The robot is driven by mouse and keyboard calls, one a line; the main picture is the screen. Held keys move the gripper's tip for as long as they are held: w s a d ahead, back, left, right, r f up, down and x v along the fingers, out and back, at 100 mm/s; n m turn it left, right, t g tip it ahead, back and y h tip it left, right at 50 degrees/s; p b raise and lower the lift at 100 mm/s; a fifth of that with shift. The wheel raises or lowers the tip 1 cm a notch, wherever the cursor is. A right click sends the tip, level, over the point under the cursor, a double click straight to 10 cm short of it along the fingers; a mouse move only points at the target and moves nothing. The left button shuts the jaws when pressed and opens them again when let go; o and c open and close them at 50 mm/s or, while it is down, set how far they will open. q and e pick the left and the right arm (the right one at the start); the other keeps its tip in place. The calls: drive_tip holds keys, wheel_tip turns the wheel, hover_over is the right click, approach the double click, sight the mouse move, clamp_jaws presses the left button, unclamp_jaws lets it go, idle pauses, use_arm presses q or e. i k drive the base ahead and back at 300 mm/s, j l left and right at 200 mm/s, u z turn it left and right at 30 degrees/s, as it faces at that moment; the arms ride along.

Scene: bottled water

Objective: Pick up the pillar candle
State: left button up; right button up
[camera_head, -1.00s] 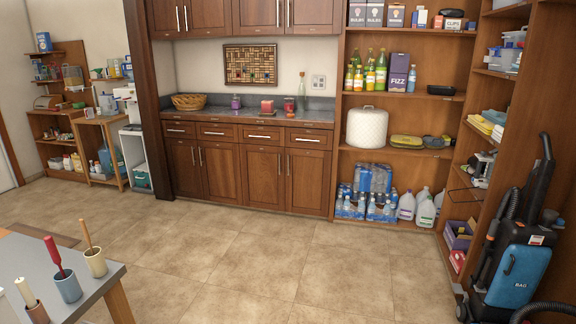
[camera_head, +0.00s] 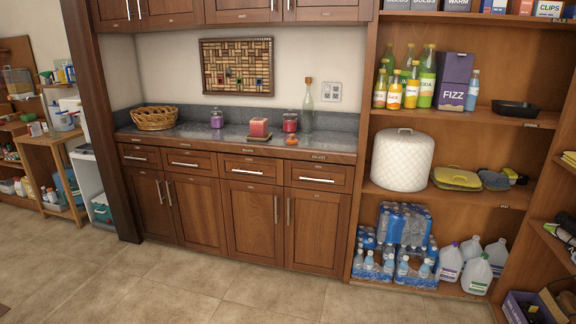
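A short reddish-pink candle (camera_head: 259,127), which looks like the pillar candle, stands upright on a small dark plate (camera_head: 259,138) on the grey countertop (camera_head: 235,137). A dark red jar with a lid (camera_head: 290,122) stands just right of it, and a purple jar (camera_head: 216,119) stands to its left. Neither of my grippers shows in the head view, so I cannot see their state.
A wicker basket (camera_head: 154,118) sits at the counter's left end and a clear corked bottle (camera_head: 308,108) near its right. Wooden cabinets (camera_head: 250,220) are below. Shelves (camera_head: 480,118) with bottles stand at right. The tiled floor (camera_head: 180,285) in front is clear.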

sight(258, 127)
drive_tip(key=i, duration=2.6)
